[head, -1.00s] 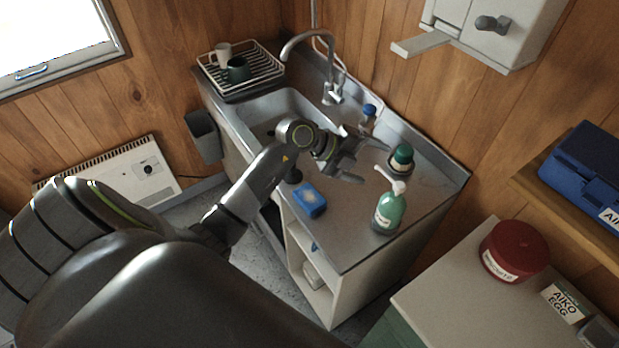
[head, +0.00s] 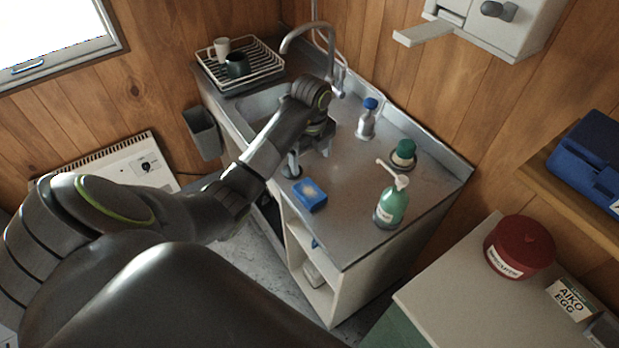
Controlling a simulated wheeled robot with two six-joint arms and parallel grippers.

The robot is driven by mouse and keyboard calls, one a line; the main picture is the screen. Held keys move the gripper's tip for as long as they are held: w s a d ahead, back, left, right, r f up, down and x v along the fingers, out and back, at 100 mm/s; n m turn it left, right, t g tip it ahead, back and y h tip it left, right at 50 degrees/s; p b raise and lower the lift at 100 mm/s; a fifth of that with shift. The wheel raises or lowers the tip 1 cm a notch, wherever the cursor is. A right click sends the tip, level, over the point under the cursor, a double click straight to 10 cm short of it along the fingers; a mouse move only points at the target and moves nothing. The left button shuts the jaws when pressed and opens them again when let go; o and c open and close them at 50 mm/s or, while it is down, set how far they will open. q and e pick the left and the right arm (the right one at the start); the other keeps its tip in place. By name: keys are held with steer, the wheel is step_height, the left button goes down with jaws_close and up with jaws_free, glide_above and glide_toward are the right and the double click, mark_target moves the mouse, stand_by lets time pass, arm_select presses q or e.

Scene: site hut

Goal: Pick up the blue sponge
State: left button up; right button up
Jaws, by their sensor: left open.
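The blue sponge (head: 310,196) lies on the steel counter (head: 345,235) near its front edge, with a paler patch on its top. My left gripper (head: 309,167) is over the counter between the sink and the sponge, pointing down. Its fingers are apart and empty, just behind the sponge in the picture and not touching it as far as I can see. My right gripper is not in view.
A green pump bottle (head: 390,206), a green-capped container (head: 403,154) and a blue-capped bottle (head: 366,119) stand right of the sponge. The sink and tap (head: 318,35) are behind the arm, with a dish rack (head: 240,72) beyond.

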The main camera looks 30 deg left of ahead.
mark_target(311, 193)
arm_select(q)
step_height(311, 193, down, 10)
steer(key=b, duration=0.9)
steer(key=shift+f, duration=0.15)
steer(key=shift+s+d+f+b, duration=0.1)
steer(key=shift+f+b, duration=0.35)
steer(key=shift+f, duration=0.05)
step_height(311, 193, down, 3)
steer(key=shift+s+r+p, duration=0.1)
steer(key=shift+s+p, duration=0.05)
steer(key=shift+p, duration=0.75)
steer(key=shift+f, duration=0.3)
steer(key=shift+c, duration=0.4)
steer(key=c, duration=1)
